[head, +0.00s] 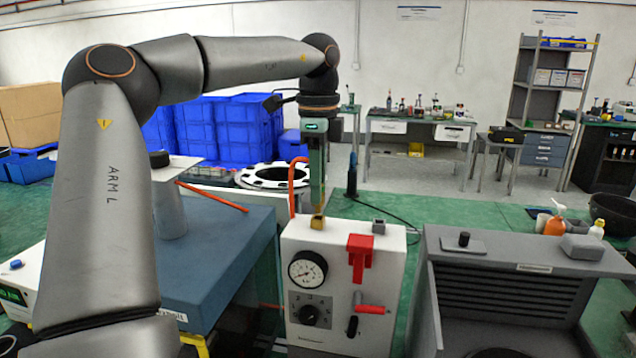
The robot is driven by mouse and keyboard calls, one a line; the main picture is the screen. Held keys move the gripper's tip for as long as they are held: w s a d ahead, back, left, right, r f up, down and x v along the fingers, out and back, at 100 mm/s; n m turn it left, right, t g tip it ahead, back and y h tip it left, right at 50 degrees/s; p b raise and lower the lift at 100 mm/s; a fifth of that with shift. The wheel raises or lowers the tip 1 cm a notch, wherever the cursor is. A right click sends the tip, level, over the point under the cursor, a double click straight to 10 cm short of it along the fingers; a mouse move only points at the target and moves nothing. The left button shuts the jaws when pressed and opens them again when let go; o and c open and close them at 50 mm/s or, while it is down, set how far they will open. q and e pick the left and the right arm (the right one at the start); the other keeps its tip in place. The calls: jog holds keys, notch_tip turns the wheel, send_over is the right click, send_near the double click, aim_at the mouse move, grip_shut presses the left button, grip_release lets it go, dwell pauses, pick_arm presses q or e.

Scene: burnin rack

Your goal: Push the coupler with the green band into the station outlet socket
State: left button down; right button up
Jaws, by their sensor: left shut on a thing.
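My left gripper (317,208) points straight down over the top of the white station (343,262). Its fingers are shut on a small brass-coloured piece, which I take to be the coupler (318,222); it is at the station's top left, and the fingers hide much of it. I cannot make out its green band, nor tell whether it touches the station. The outlet socket cannot be told apart clearly beneath it. An orange hose (292,185) curves just left of the fingers. My right gripper is not in view.
The station front has a gauge (308,269), a black knob (311,315), a red bracket (360,256) and a red lever (369,309). A small grey block (379,226) sits on its top right. A dark grey ribbed unit (520,290) stands to the right, a blue-grey block (215,255) to the left.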

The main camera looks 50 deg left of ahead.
pick_arm(q)
jog(key=shift+f+b, duration=0.8)
jog(key=shift+f, duration=0.3)
jog(key=c, duration=0.6)
grip_release()
jog(key=shift+r, duration=0.1)
notch_tip(320, 180, up, 12)
jog(key=shift+r+p, duration=0.15)
jog(key=shift+p, duration=0.9)
